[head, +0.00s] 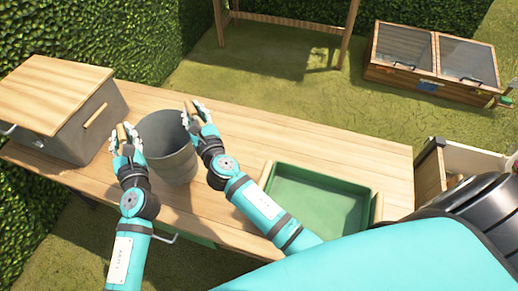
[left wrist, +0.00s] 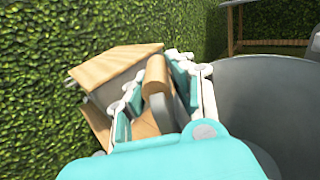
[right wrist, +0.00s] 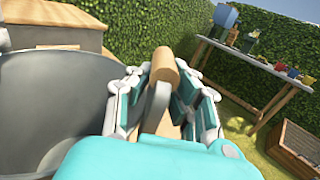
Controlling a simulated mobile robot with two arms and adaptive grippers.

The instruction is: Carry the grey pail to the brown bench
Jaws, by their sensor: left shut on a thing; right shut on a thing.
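The grey pail (head: 170,150) is upright over the light wooden table (head: 245,128) between my two grippers; I cannot tell whether its base touches the tabletop. It has a wooden grip on each side. My left gripper (head: 124,136) is shut on the left grip, which shows in the left wrist view (left wrist: 156,85). My right gripper (head: 192,113) is shut on the right grip, seen in the right wrist view (right wrist: 165,68). A brown wooden frame with legs (head: 346,35) stands on the grass behind the table, its top out of view; I cannot tell if it is the brown bench.
A grey box with a wooden lid (head: 95,118) stands at the table's left end. A green tray (head: 318,200) lies at the right. A cold frame (head: 425,75) is on the grass. A table with pots (right wrist: 262,65) stands by the hedge in the right wrist view.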

